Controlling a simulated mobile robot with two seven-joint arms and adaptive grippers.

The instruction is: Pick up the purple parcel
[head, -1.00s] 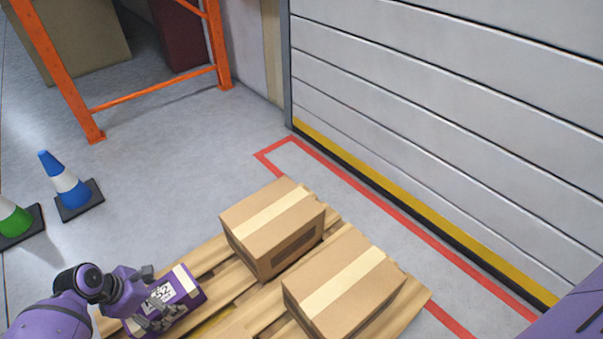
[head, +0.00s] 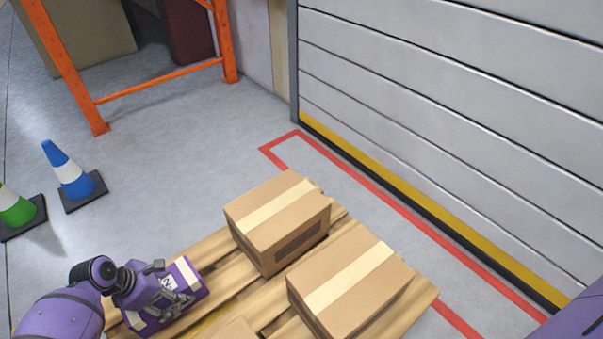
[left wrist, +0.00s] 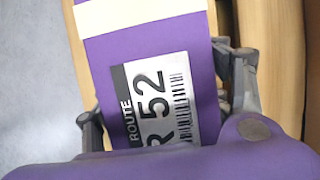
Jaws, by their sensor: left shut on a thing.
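The purple parcel (head: 190,284) is at the near left of the wooden pallet, with a white label on top and a pale band. My left gripper (head: 163,288) is over it from the left. In the left wrist view the parcel (left wrist: 150,58) lies between the two fingers of my left gripper (left wrist: 165,108), one on each side, and they are shut on it. Its label reads "ROUTE" and "R 52" beside a barcode. I cannot tell whether the parcel is clear of the pallet. My right gripper is out of view.
Blue (head: 70,175) and green (head: 15,207) cones stand left. An orange rack frame (head: 160,80) and a shutter door (head: 450,120) stand behind clear floor.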

